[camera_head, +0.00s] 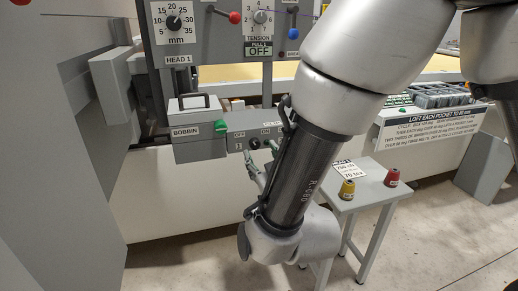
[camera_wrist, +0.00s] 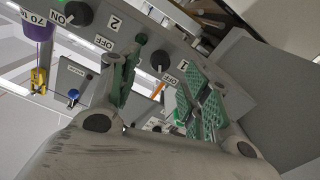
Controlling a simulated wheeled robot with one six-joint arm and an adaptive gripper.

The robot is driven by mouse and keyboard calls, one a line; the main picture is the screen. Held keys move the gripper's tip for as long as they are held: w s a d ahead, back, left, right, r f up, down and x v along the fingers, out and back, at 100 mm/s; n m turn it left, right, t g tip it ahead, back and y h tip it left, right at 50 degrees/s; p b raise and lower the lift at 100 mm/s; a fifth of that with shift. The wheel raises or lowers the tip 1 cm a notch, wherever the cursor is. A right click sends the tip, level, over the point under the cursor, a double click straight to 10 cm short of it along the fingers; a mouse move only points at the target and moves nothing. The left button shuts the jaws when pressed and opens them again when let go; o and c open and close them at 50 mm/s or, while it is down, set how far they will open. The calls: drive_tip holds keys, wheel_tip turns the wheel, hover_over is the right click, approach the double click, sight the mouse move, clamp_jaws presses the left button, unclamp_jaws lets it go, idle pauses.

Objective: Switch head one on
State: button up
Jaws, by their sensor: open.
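A grey switch panel (camera_head: 238,143) with small ON and OFF labels stands beside the bobbin box in the head view. In the wrist view, a black rotary knob (camera_wrist: 160,60) on this panel (camera_wrist: 195,62) shows between my gripper's fingertips (camera_wrist: 163,55), with an OFF label beside it. Contact cannot be told. Another black knob (camera_wrist: 78,13) sits farther left, near ON and "2" labels. In the head view my arm hides much of the panel and gripper.
A HEAD 1 dial plate (camera_head: 175,25) and a grey bobbin box (camera_head: 200,148) with a green tab are at upper left. Floor is free at lower right.

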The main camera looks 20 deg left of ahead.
sight(256, 147)
drive_tip(key=x, duration=0.5)
drive_tip(key=shift+c, duration=0.4)
drive_tip(key=c, duration=0.9)
